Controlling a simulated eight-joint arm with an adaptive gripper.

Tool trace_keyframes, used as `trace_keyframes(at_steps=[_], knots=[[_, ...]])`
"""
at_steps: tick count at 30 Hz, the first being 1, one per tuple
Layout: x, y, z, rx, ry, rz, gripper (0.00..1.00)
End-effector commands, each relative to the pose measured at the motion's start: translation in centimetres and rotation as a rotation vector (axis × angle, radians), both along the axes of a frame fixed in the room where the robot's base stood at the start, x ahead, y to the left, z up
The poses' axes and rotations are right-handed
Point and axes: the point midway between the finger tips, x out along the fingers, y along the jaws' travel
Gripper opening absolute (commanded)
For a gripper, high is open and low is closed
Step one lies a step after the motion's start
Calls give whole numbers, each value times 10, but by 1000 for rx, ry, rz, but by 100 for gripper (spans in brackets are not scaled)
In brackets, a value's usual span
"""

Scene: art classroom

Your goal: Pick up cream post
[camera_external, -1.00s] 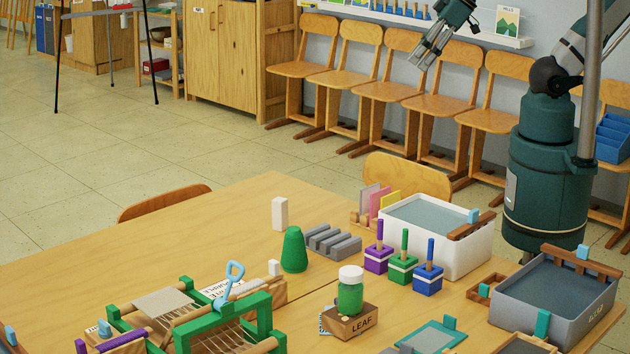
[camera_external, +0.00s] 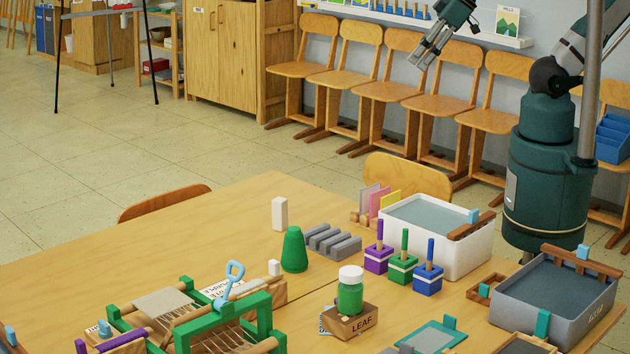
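The cream post (camera_external: 280,213) is a small pale block standing upright on the wooden table, behind and a little left of a green cone (camera_external: 294,250). Nothing touches it and all of its near side shows. My gripper (camera_external: 418,62) is high above the far side of the table, up and to the right of the post, in front of the row of chairs. Its grey fingers point down and to the left. They look close together with nothing visible between them, but their opening is too small to judge.
Right of the cone lies a grey ribbed block (camera_external: 333,242). A green frame (camera_external: 226,320) is in front. The table left of the post is clear.

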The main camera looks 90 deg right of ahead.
Motion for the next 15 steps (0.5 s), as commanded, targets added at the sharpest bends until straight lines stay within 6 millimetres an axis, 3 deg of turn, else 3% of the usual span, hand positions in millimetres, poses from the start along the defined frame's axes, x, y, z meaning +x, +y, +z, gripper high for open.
trace_keyframes(at_steps=[8, 15], knots=[[10, 1, -2, -47, 8, 49, 37], [34, 4, -9, -164, 28, 164, 37]])
